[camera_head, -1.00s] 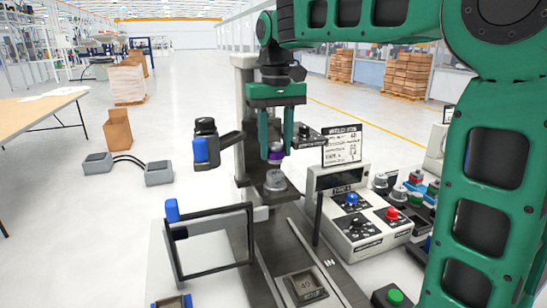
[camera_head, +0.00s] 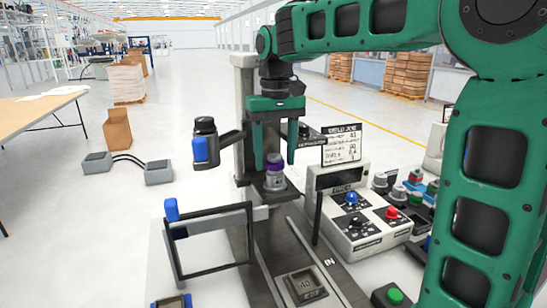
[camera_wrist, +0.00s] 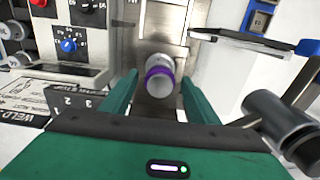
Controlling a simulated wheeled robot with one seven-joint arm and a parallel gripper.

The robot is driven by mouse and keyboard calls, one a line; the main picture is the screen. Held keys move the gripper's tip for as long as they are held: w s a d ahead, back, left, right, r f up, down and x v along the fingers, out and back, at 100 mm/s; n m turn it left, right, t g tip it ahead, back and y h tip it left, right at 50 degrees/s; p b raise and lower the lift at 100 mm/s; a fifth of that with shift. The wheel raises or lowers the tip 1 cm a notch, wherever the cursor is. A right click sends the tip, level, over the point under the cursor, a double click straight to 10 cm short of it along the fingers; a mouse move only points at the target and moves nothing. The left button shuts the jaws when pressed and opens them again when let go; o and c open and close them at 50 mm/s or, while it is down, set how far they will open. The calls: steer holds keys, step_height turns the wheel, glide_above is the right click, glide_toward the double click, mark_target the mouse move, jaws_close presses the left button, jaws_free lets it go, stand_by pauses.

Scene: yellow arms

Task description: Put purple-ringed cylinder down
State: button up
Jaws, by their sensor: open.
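The purple-ringed cylinder (camera_head: 275,172) is grey with a purple band near its top. It stands upright on the machine's dark platform at the foot of the grey column. In the wrist view the cylinder (camera_wrist: 159,78) shows from above, between my fingers and apart from both. My gripper (camera_head: 275,165) is open around and just above the cylinder, one finger on each side. In the wrist view my gripper's green fingers (camera_wrist: 160,98) are spread wide with a clear gap to the cylinder. The cylinder's underside is hidden.
A control box (camera_head: 362,222) with blue and red knobs stands to the right. A blue-handled frame (camera_head: 208,231) and a dark-and-blue device on an arm (camera_head: 205,143) are at the left. Several other ringed cylinders (camera_head: 398,190) sit at the far right.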

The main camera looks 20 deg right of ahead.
mark_target(275, 156)
step_height(275, 156, up, 12)
stand_by(0.5)
steer(key=s+d+f+m, duration=0.5)
steer(key=s+d+f, duration=1.1)
steer(key=s+f, duration=0.25)
steer(key=shift+m, duration=0.7)
steer(key=s+f, duration=0.3)
steer(key=s+d+f, duration=0.1)
steer(key=s+f, duration=0.2)
steer(key=s, duration=0.1)
steer(key=s+f, duration=0.3)
steer(key=s, duration=0.1)
steer(key=shift+d+f, duration=0.25)
steer(key=shift+w+f, duration=0.3)
steer(key=shift+w, duration=0.45)
steer(key=shift+s+r, duration=0.1)
